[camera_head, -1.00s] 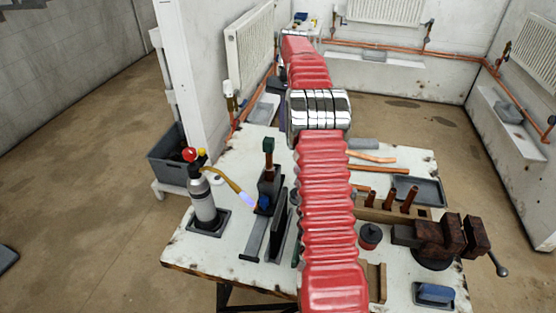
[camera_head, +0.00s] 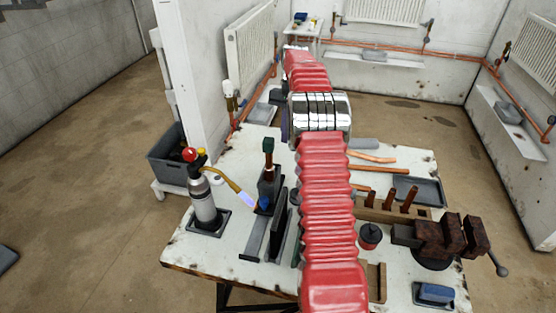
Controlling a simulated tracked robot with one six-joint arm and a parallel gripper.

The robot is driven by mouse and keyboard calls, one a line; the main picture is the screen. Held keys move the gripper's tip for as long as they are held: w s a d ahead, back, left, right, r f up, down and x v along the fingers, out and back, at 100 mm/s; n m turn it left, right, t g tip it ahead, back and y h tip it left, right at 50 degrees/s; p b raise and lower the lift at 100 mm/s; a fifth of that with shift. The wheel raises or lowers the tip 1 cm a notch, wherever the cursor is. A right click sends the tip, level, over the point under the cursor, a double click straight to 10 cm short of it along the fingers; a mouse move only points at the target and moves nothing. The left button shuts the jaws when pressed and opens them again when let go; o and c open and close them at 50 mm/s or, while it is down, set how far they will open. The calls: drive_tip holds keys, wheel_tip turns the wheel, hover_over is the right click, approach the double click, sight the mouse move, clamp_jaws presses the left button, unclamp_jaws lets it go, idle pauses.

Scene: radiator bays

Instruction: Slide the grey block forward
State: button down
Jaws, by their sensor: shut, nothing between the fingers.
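A long, flat grey bar (camera_head: 254,239) lies left of my arm beside upright dark plates; I cannot tell which of the two the task means. My red-sleeved arm reaches away over the table. Its far end hides my gripper, so I cannot see the fingers or any contact with a block.
A gas torch (camera_head: 202,198) stands at the table's left. Copper pipes (camera_head: 378,169), a grey tray (camera_head: 418,190), a wooden rack (camera_head: 392,211) and a rusty vise (camera_head: 440,236) crowd the right. A radiator (camera_head: 250,50) hangs beyond the far-left side.

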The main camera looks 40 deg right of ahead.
drive_tip(key=x, duration=0.6)
drive_tip(key=shift+a+f, duration=0.1)
drive_tip(key=shift+f, duration=0.2)
drive_tip(key=shift+s+a+f, duration=0.15)
drive_tip(key=shift+s+a, duration=0.05)
drive_tip(key=shift+a, duration=0.05)
drive_tip(key=shift+s+a, duration=0.45)
drive_tip(key=shift+a, duration=0.3)
drive_tip(key=shift+s+a, duration=0.5)
drive_tip(key=shift+a, duration=0.25)
